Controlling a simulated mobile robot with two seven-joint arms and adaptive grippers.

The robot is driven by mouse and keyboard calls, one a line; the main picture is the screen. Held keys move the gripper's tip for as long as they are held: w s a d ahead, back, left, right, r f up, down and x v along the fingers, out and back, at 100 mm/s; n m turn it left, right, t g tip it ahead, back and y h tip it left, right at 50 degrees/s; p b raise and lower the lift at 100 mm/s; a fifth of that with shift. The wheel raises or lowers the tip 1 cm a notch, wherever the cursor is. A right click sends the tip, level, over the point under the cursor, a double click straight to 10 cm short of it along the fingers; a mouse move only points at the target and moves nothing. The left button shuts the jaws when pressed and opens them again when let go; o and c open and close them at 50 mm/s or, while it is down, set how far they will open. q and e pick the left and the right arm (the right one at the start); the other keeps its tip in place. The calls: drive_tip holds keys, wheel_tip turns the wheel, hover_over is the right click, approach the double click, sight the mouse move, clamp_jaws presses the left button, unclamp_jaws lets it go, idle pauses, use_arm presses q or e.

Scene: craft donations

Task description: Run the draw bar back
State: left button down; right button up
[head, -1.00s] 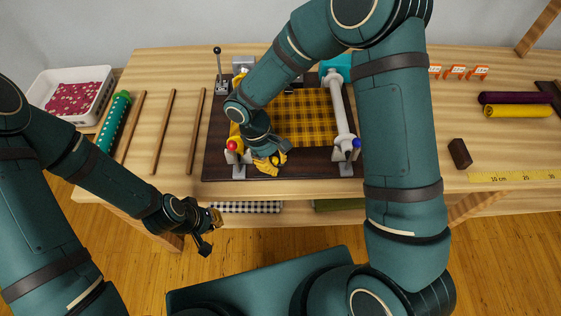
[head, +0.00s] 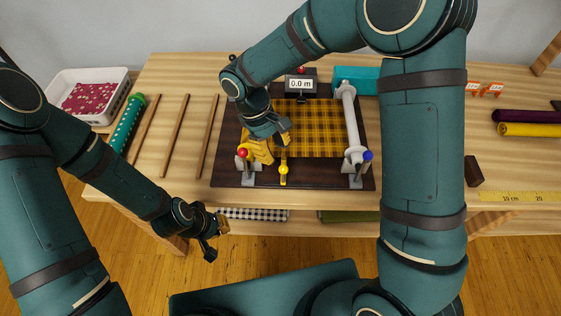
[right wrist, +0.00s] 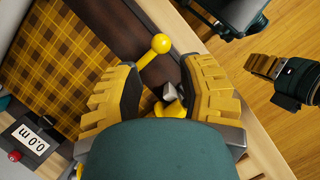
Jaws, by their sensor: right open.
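The dark base board (head: 226,176) carries yellow-and-black plaid cloth (head: 318,130). A yellow ball knob (head: 283,170) on a yellow stem stands at the front of the board; it also shows in the right wrist view (right wrist: 160,43). I cannot tell whether this is the draw bar's grip. My right gripper (head: 270,146) is open above the board's front left, beside the red-knobbed post (head: 243,155). In the right wrist view, its fingers (right wrist: 160,78) stand apart, with the yellow ball just beyond them. My left gripper (head: 215,236) hangs in front of the table, apparently open and empty.
A white roller (head: 351,122) with a blue knob (head: 367,155) stands at the board's right. A display (head: 301,84) behind the cloth reads 0.0 m. Wooden strips (head: 173,136) and a green dotted roll (head: 127,124) lie left. My right arm covers part of the table.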

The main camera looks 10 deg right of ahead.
drive_tip(key=shift+v, duration=2)
drive_tip(key=shift+s+d+m, duration=0.1)
drive_tip(key=shift+d+m, duration=0.2)
drive_tip(key=shift+m, duration=0.1)
clamp_jaws()
drive_tip(key=s+d+f+m+t+y+p, duration=0.15)
drive_tip(key=d+m+y, duration=0.4)
drive_tip(key=m, duration=0.75)
drive_tip(key=s+d+f+m+t+y, duration=0.1)
drive_tip(key=s+d+m+t+y, duration=0.15)
drive_tip(key=d+m, duration=0.85)
drive_tip(key=a+f+b, duration=0.1)
drive_tip(key=a+f, duration=0.1)
drive_tip(key=f, duration=0.1)
drive_tip(key=a+f+m+b, duration=0.1)
drive_tip(key=a+f, duration=0.1)
drive_tip(key=f, duration=0.1)
drive_tip(key=a+f+m+b, duration=0.1)
drive_tip(key=a+f, duration=0.1)
drive_tip(key=shift+s+a+f+g, duration=0.2)
drive_tip(key=shift+a+f+g, duration=0.1)
drive_tip(key=shift+f, duration=0.1)
drive_tip(key=shift+w+a+r, duration=0.1)
drive_tip(key=shift+a+r, duration=0.15)
drive_tip(key=shift+a, duration=0.3)
drive_tip(key=shift+w+a+r, duration=0.1)
drive_tip(key=shift+a+r, duration=0.15)
drive_tip(key=shift+a, duration=0.35)
drive_tip(key=shift+a+r, duration=0.15)
drive_tip(key=shift+a, duration=0.55)
